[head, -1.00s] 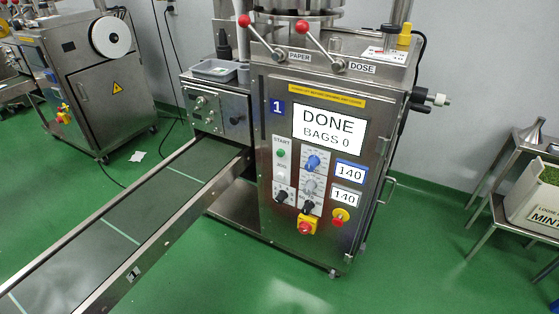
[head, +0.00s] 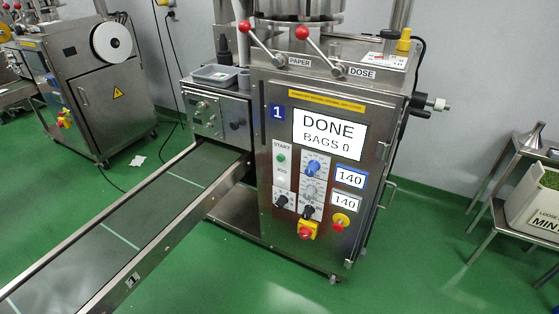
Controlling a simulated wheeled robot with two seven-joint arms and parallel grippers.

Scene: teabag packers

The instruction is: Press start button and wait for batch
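The packer marked 1 (head: 330,103) stands in the middle of the head view. Its display (head: 329,134) reads DONE, BAGS 0. The green start button (head: 281,158) sits under the word START on the left of the front panel. A blue knob (head: 312,167) is to its right, with two small readouts showing 140. A red emergency button (head: 305,232) on a yellow box is lower on the panel, and another red and yellow button (head: 339,221) is to its right. Neither gripper is in view, and nothing touches the start button.
A conveyor (head: 124,226) marked 1 runs from the packer to the lower left, its visible belt bare of bags. Another machine (head: 85,95) stands at the left. A metal stand with a crate labelled MINT (head: 540,205) is at the right. Green floor is clear in front.

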